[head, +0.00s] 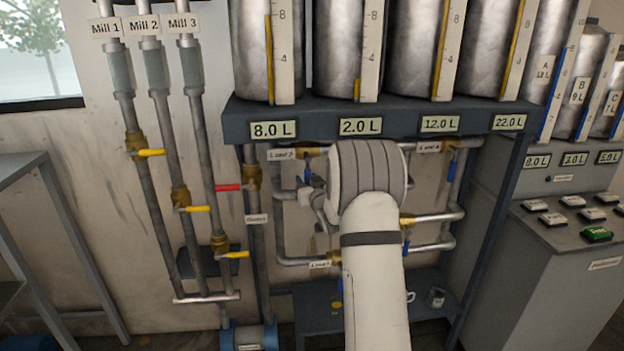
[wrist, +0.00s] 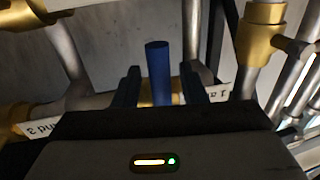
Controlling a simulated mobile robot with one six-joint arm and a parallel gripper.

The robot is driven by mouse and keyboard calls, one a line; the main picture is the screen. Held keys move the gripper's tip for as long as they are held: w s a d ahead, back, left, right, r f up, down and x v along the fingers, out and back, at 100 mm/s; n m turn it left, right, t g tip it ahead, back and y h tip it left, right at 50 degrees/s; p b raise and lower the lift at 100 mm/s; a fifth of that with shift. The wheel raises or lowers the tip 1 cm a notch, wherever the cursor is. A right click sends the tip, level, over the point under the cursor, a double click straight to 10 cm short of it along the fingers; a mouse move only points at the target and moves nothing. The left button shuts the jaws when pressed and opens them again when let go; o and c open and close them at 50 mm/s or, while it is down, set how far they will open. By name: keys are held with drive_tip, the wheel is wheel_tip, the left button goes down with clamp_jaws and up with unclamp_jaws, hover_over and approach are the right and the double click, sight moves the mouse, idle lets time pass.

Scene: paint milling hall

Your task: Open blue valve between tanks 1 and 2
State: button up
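The blue valve handle (head: 307,172) hangs from the brass valve on the upper left pipe, by a small label (head: 283,155) too blurred to read surely. My gripper (head: 314,200) is just below it, largely hidden by my own wrist. In the wrist view the blue handle (wrist: 158,72) stands upright between the two dark fingers of my gripper (wrist: 162,85). Gaps show on both sides of the handle, so the fingers are open. A white label behind is partly covered by the fingers and upside down.
Other blue handles hang at the upper right (head: 452,168), the lower right (head: 405,246) and the lower left (head: 340,280). A red handle (head: 228,187) and yellow mill handles (head: 198,209) are to the left. The tank shelf (head: 380,110) is overhead.

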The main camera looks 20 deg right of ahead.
clamp_jaws()
idle(0.3)
